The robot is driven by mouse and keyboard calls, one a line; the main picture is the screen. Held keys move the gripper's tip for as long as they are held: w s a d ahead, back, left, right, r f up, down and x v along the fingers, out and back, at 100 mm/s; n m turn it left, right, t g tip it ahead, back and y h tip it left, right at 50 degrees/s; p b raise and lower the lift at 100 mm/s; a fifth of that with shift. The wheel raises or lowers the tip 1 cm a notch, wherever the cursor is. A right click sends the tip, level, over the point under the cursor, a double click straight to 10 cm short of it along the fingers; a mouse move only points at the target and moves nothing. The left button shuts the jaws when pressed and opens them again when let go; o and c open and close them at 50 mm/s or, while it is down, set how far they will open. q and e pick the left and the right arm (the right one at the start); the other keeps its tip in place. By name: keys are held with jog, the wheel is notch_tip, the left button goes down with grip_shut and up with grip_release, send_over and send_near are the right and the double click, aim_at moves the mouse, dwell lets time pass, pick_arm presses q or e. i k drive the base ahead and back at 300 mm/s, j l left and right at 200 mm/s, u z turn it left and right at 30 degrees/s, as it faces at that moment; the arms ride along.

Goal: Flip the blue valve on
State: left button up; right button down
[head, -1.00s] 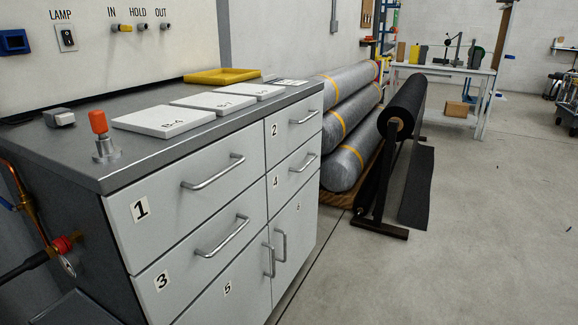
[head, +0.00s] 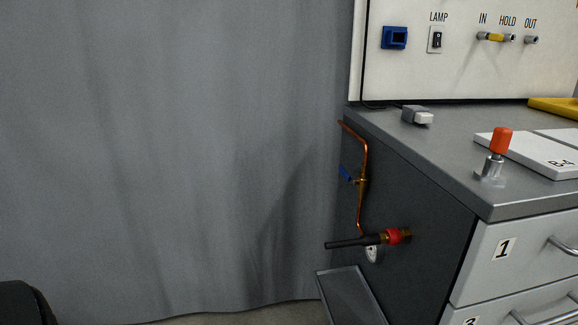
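The blue valve handle (head: 346,174) is on a copper pipe (head: 364,200) fixed to the dark left side of the cabinet. It is a small blue lever that slants up and to the left from a brass body. Below it a red fitting (head: 394,236) with a black hose or rod sticks out to the left, and a small gauge (head: 372,254) hangs under it. Neither gripper shows. A dark rounded shape at the bottom left corner cannot be made out.
A grey curtain (head: 180,140) fills the left. The cabinet top (head: 440,160) carries an orange-capped lever (head: 501,141), a grey box (head: 416,114) and white plates (head: 545,158). A shallow grey tray (head: 352,295) sits low beside the cabinet.

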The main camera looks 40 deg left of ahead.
aim_at(349, 178)
jog(key=j+u, duration=0.3)
jog(key=i+j+u, duration=0.15)
jog(key=j+u, duration=0.25)
jog(key=j, duration=0.6)
jog(key=j+u, duration=0.15)
jog(key=j, duration=0.6)
jog(key=i, duration=0.05)
